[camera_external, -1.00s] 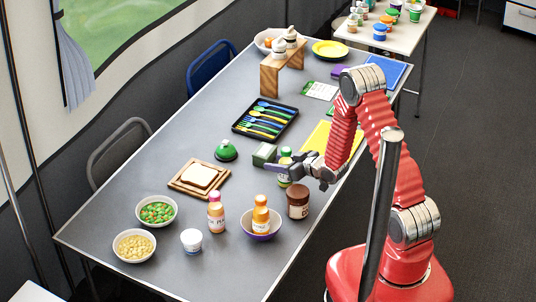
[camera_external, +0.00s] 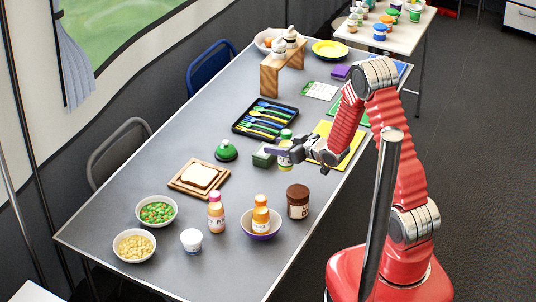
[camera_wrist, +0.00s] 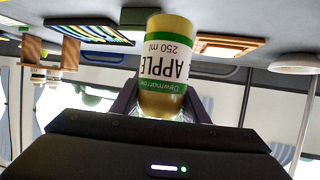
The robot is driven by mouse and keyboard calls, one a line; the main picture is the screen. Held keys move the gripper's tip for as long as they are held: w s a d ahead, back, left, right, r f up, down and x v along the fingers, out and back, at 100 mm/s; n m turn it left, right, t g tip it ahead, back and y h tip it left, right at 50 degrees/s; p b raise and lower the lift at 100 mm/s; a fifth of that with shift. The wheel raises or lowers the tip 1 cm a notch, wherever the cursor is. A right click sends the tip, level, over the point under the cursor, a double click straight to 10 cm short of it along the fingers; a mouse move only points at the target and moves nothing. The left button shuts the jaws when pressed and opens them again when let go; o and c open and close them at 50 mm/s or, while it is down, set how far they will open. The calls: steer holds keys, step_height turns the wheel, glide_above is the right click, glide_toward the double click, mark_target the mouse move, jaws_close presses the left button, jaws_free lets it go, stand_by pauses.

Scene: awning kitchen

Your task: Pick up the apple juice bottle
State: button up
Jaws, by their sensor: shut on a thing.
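The apple juice bottle (camera_external: 286,153) has a green cap, yellow-green juice and a white and green label. My gripper (camera_external: 284,152) is shut on it, above the right part of the table in the external view. In the wrist view the bottle (camera_wrist: 167,70) fills the middle, upside down in the picture, with "APPLE 250 ml" readable on its label. The gripper fingers (camera_wrist: 163,103) are on both sides of it.
A green box (camera_external: 263,156) is just left of the bottle, and a cutlery tray (camera_external: 246,126) lies behind it. A brown jar (camera_external: 298,208), a bowl with an orange bottle (camera_external: 261,214) and a bread board (camera_external: 181,188) stand nearer the front. A yellow mat (camera_external: 352,140) lies to the right.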

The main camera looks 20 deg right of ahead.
step_height(320, 180, up, 3)
steer(key=shift+f, duration=0.1)
steer(key=shift+a, duration=0.1)
stand_by(0.6)
